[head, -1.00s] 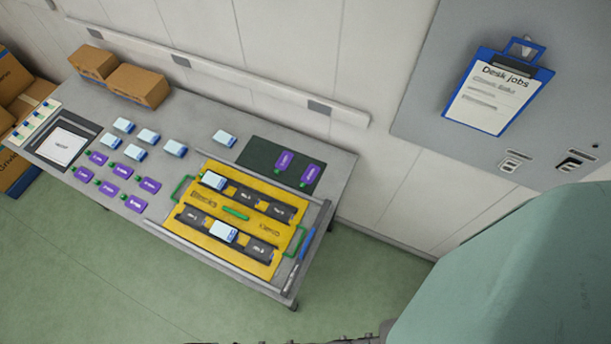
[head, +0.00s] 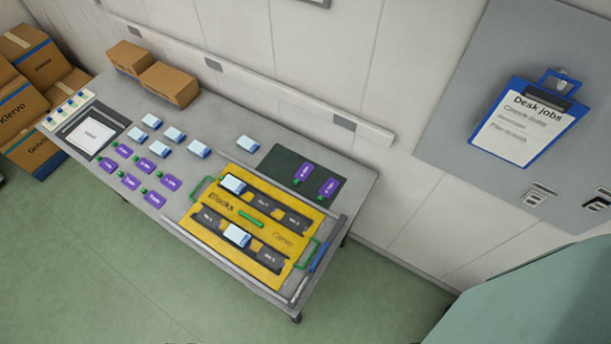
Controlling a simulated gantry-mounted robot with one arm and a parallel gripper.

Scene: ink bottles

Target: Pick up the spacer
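No label picks out the spacer, so I cannot tell for sure which piece it is. A short green bar (head: 250,218) lies in the middle of the yellow tray (head: 212,232), between its two dark slotted rows. A blue and grey stick (head: 319,257) lies along the tray's right side. A pale blue-white block (head: 233,184) sits in the back row, and another pale block (head: 237,235) sits in the front row. My gripper is not in view.
The grey table (head: 225,130) also holds loose pale blocks (head: 172,134), purple bottles (head: 154,199), a dark green mat (head: 282,158) with two purple bottles, and cardboard boxes (head: 169,84) at the back. A clipboard (head: 530,122) hangs on the wall panel.

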